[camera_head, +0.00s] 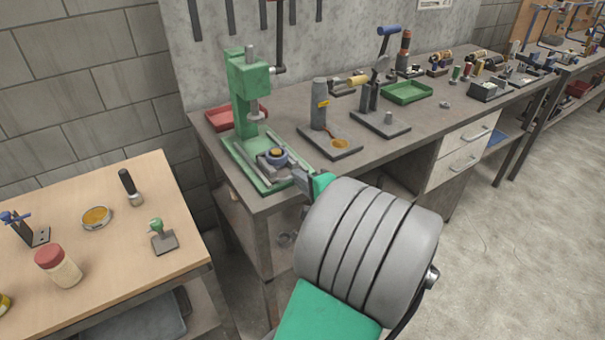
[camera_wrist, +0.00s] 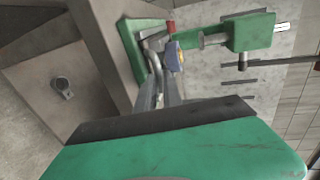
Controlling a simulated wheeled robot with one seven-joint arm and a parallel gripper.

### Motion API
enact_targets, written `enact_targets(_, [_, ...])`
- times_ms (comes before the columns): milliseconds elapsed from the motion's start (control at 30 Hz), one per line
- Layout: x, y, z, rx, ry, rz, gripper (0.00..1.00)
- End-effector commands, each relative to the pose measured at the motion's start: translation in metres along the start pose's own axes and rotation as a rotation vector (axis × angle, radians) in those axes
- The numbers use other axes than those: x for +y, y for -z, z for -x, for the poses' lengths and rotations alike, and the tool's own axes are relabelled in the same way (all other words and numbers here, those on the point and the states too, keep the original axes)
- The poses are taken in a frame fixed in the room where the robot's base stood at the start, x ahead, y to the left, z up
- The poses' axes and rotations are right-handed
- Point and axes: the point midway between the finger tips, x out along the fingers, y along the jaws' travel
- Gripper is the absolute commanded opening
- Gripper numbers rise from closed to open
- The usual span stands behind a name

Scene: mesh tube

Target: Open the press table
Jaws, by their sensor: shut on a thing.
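The green press (camera_head: 250,90) stands at the left end of the workbench. Its press table (camera_head: 262,165) is a grey metal part low on the green base, below the ram. A blue ring-shaped part (camera_head: 276,157) with a yellowish middle sits there. My gripper (camera_head: 296,173) reaches in from the front right, its fingers at the near edge of the press table. In the wrist view, my gripper (camera_wrist: 158,78) is shut on a grey metal piece that looks like part of the press table, beside the blue part (camera_wrist: 174,57). The fingers partly hide the grip.
A grey plate with a dark cylinder (camera_head: 319,105) and a lever tool (camera_head: 372,90) stand to the right on the bench. A red tray (camera_head: 220,118) lies behind the press. A wooden table (camera_head: 110,240) with small tools is at left. Open floor (camera_head: 500,250) lies right.

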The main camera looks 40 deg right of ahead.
Motion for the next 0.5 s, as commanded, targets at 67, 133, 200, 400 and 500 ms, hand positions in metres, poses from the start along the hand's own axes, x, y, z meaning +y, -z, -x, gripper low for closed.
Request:
enact_targets(67, [0.0008,0.0000,-0.0003,0.000,-0.002,0.000,0.00])
enact_targets(133, [0.0008,0.0000,-0.0003,0.000,-0.002,0.000,0.00])
enact_targets(200, [0.0008,0.0002,-0.0002,0.000,-0.002,0.000,0.16])
enact_targets(400, [0.0003,0.0007,-0.0001,0.001,-0.001,0.000,0.20])
enact_targets(500, [0.0002,0.0012,0.0013,0.002,0.000,0.000,0.20])
